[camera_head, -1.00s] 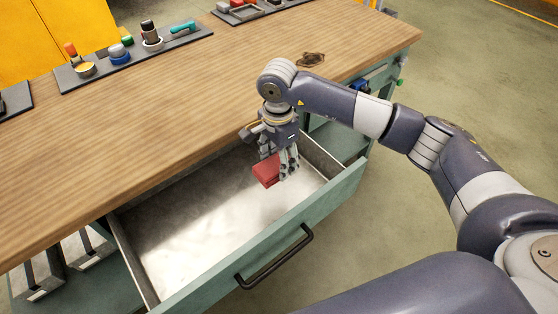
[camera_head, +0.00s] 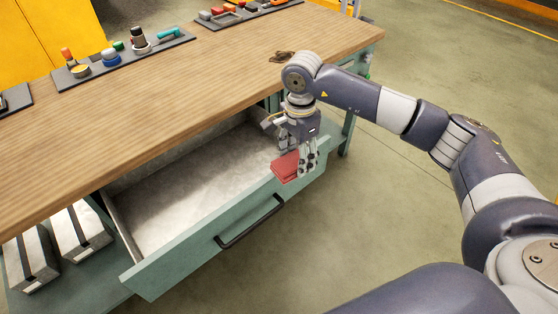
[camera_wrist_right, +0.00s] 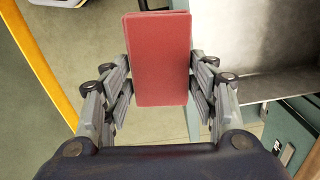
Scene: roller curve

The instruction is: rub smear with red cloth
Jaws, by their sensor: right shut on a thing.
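The red cloth (camera_head: 286,167), a folded flat block, is held by my right gripper (camera_head: 306,165) near the right end of the open drawer's front. In the right wrist view the cloth (camera_wrist_right: 160,60) sits between the two finger pairs of the gripper (camera_wrist_right: 160,82), which is shut on it. The dark brown smear (camera_head: 282,57) lies on the wooden worktop near its far right part. My right arm's wrist joint stands just in front of the smear and hides its right side. My left gripper is not in view.
The drawer (camera_head: 165,260) stands pulled out and looks empty. The wooden worktop (camera_head: 150,125) is mostly clear. Trays with tools (camera_head: 70,78) line its far edge. Grey boxes (camera_head: 75,230) sit on the shelf at lower left. Open floor lies right of the bench.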

